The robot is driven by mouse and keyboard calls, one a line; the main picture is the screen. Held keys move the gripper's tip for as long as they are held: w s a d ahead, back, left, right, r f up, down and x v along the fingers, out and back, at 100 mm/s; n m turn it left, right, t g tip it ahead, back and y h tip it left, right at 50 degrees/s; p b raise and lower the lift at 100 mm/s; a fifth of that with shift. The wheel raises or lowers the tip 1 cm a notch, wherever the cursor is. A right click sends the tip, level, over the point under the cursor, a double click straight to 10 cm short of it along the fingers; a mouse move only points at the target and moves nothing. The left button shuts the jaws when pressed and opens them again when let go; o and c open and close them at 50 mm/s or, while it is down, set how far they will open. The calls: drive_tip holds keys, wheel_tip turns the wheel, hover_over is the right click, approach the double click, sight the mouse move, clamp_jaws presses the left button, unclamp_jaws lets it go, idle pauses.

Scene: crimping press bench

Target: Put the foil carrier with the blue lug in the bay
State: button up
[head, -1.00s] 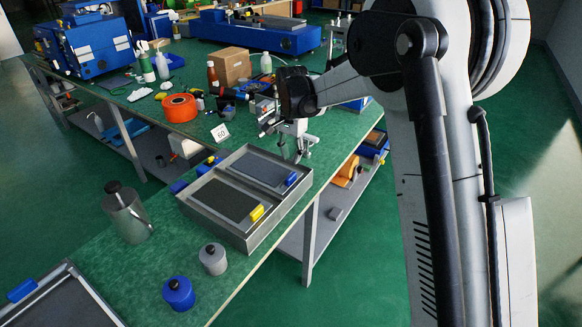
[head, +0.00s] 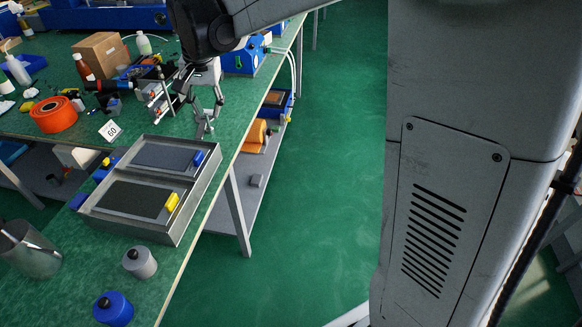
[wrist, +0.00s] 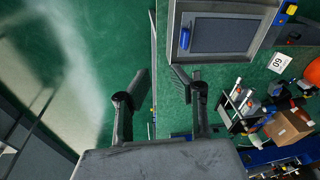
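The foil carrier with the blue lug (head: 165,156) is a dark flat panel lying in the far compartment of a grey two-compartment tray (head: 136,233). Its blue lug (head: 198,158) is at the right end. A second carrier with a yellow lug (head: 172,201) lies in the near compartment. My gripper (head: 208,122) is beyond the tray's far right corner, apart from the carrier. In the wrist view my gripper (wrist: 160,76) is open and empty, with the bench edge between its fingers; the blue-lug carrier (wrist: 222,36) is ahead and right. I cannot tell which place is the bay.
A number card (head: 109,131), an orange spool (head: 54,114), bottles and a cardboard box (head: 101,54) stand beyond the tray. A grey lidded jar (head: 140,263), a blue jar (head: 113,308) and a metal can (head: 30,250) stand nearer. Open floor (head: 310,180) lies right of the bench.

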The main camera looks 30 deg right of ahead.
drive_tip(key=s+d+r+n+t, duration=0.1)
drive_tip(key=s+d+r, duration=0.15)
drive_tip(key=s, duration=0.55)
drive_tip(key=s+d+r+n+t, duration=0.2)
drive_tip(key=s+d, duration=0.1)
drive_tip(key=s, duration=0.5)
drive_tip(key=s+d+f+n+t, duration=0.1)
drive_tip(key=s+f, duration=0.1)
drive_tip(key=s, duration=0.4)
drive_tip(key=s+d+f+n+t, duration=0.1)
drive_tip(key=s+d+f, duration=0.1)
drive_tip(key=s, duration=0.4)
drive_tip(key=shift+s+d+f, duration=0.15)
drive_tip(key=shift+s+d, duration=0.05)
